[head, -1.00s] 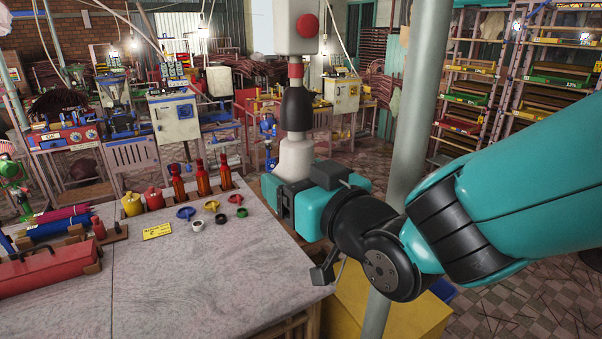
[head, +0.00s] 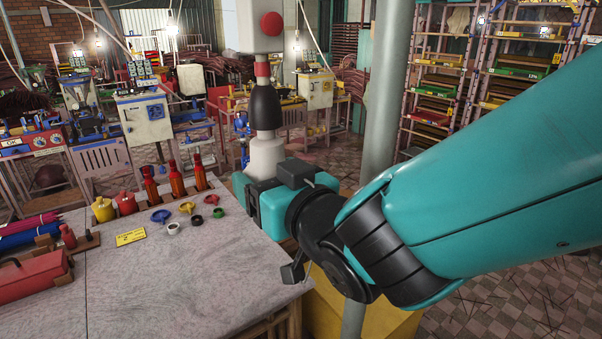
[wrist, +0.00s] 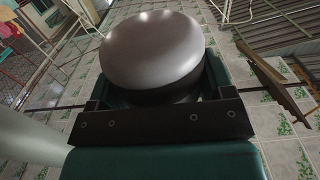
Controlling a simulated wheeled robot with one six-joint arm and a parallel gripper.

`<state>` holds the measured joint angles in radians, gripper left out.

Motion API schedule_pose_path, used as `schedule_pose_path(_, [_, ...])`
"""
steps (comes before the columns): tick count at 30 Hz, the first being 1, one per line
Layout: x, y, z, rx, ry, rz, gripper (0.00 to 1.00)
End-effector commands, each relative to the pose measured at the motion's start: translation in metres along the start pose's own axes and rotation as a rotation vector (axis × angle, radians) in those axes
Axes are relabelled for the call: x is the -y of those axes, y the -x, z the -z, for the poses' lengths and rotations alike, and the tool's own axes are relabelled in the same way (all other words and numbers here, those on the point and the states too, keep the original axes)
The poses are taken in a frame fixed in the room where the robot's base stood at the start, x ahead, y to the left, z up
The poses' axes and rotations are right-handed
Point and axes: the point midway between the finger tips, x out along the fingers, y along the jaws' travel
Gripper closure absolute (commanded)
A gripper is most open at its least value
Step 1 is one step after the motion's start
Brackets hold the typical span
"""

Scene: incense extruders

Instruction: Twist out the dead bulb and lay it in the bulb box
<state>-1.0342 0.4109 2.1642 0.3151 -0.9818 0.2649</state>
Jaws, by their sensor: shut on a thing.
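My gripper (head: 264,192) is shut on a white, rounded bulb (head: 266,158), at the far right corner of the grey table. The bulb widens downward and its upper end meets a black holder (head: 264,108) under a white box with a red button (head: 253,26). I cannot tell how firmly it is seated. In the wrist view the bulb's pale dome (wrist: 152,48) rises above the dark jaws (wrist: 160,118), with a dark band below it. I cannot pick out the bulb box with certainty.
A grey post (head: 387,90) stands right of the gripper. A yellow surface (head: 390,325) lies low beside the table.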

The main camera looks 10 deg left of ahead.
Motion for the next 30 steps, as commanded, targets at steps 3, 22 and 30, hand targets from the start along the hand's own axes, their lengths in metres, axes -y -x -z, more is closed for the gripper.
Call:
schedule_pose_path(3, [0.0002,0.0001,-0.0019,0.002,0.001,-0.003,0.45])
schedule_pose_path(22, [0.0016,-0.0007,-0.0026,0.001,0.005,-0.048,0.45])
schedule_pose_path(30, [0.0009,-0.0002,-0.0021,0.0,0.001,-0.072,0.45])
